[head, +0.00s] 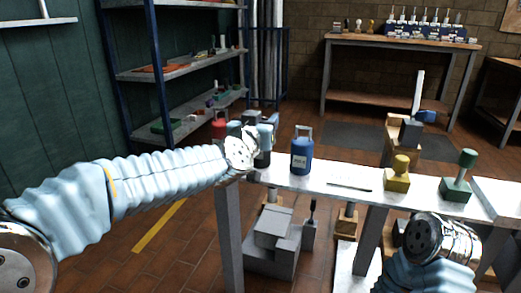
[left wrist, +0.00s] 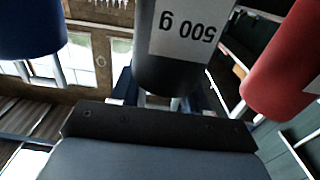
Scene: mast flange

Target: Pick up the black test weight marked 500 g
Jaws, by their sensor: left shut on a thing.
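The black test weight (left wrist: 182,50) fills the upper middle of the left wrist view. Its white label reads 500 g and appears upside down there. My left gripper (left wrist: 166,92) is shut on it, with blue-grey fingers on either side. In the head view the black weight (head: 263,159) is mostly hidden behind my left gripper (head: 262,132), at the left end of the white-topped bench (head: 330,178). I cannot tell whether its base touches the bench. My right gripper is not in view; only part of my right arm shows at the lower right.
A red weight (head: 219,127) stands left of the gripper and a blue weight (head: 302,157) right of it, both close by. Farther right on the bench are a thin rod (head: 349,187), a yellow stamp-like piece (head: 398,176) and a green-knobbed one (head: 459,178). Shelving (head: 180,70) stands behind.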

